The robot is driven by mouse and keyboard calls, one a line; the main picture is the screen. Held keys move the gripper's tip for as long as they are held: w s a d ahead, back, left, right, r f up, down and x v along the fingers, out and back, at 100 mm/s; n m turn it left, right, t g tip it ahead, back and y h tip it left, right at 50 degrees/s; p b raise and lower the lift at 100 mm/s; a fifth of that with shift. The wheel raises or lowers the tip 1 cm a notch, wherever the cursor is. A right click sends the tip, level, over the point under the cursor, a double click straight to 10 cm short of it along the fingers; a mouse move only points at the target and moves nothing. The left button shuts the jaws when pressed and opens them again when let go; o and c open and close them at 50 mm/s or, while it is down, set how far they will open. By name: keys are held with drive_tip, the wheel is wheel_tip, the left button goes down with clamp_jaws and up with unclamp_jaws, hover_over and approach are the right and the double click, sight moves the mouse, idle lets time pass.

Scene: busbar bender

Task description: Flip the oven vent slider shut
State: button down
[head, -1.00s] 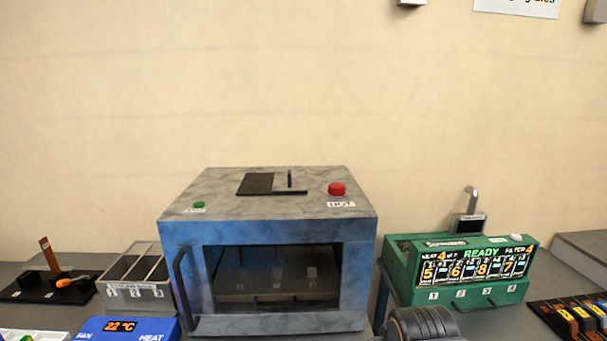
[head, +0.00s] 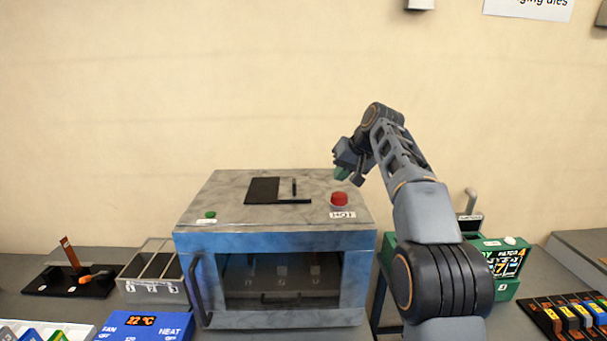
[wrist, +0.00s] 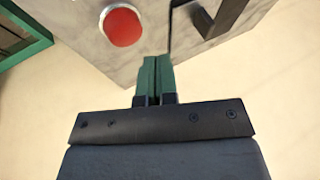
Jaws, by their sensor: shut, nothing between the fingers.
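The oven (head: 275,240) is a blue box with a grey marbled top, in the middle of the head view. On its top lies the dark vent plate (head: 263,190) with a thin upright slider tab (head: 294,187) at its right part. In the wrist view, the dark tab (wrist: 226,16) shows at the top, right of centre. My gripper (head: 341,173) is above the back right of the oven top, right of the tab and apart from it. In the wrist view its green fingers (wrist: 153,78) are shut together and empty, pointing at the oven top (wrist: 85,45).
A red button (head: 340,199) stands on the oven top near my gripper, and it also shows in the wrist view (wrist: 124,27). A green lamp (head: 210,214) is at the front left. My arm partly hides the green box (head: 505,288) on the right.

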drive_tip(key=shift+w+a+r+n+y+p, duration=0.15)
drive_tip(key=shift+w+r+p, duration=0.1)
drive_tip(key=shift+w, duration=0.25)
drive_tip(key=shift+w+a+r+n+y+p, duration=0.1)
drive_tip(key=shift+w+r+y+p, duration=0.1)
drive_tip(key=shift+w, duration=0.35)
drive_tip(key=shift+w+a+r+n+y+p, duration=0.15)
drive_tip(key=shift+w+r, duration=0.1)
drive_tip(key=shift+w, duration=0.25)
drive_tip(key=shift+f, duration=0.1)
approach(304, 195)
drive_tip(key=w+f, duration=0.3)
drive_tip(key=shift+w+a+f+b, duration=0.2)
drive_tip(key=shift+a+f+b, duration=0.1)
drive_tip(key=shift+f+b, duration=0.1)
drive_tip(key=a, duration=0.3)
drive_tip(key=shift+w+f+p, duration=0.1)
drive_tip(key=shift+p, duration=0.2)
drive_tip(key=shift+a, duration=0.6)
